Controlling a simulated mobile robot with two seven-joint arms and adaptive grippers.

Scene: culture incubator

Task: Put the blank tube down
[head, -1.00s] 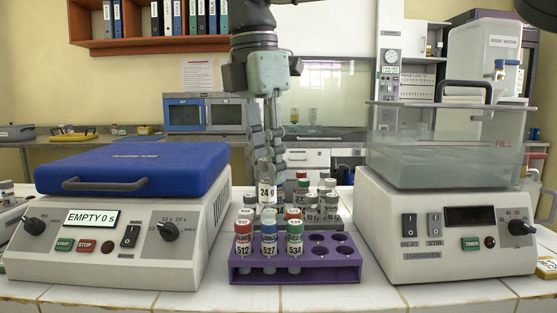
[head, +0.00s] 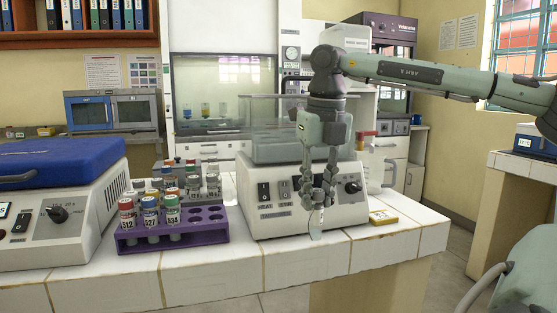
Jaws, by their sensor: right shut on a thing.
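My right gripper (head: 323,190) hangs with its fingers down in front of the water bath (head: 258,180), at the right part of its control panel. It is shut on a slim, pale, see-through tube (head: 316,226), taken to be the blank tube. The tube points down, slightly tilted, near the front edge of the white tiled bench (head: 290,262). I cannot tell whether its tip touches the tiles. Its upper part is hidden by the fingers. My left gripper is not in view.
A purple rack (head: 186,232) holds tubes 512, 527 and 534, with empty holes at its right. A grey rack with several tubes stands behind it. A blue-lidded machine (head: 60,165) is at left. Bare tiles lie in front.

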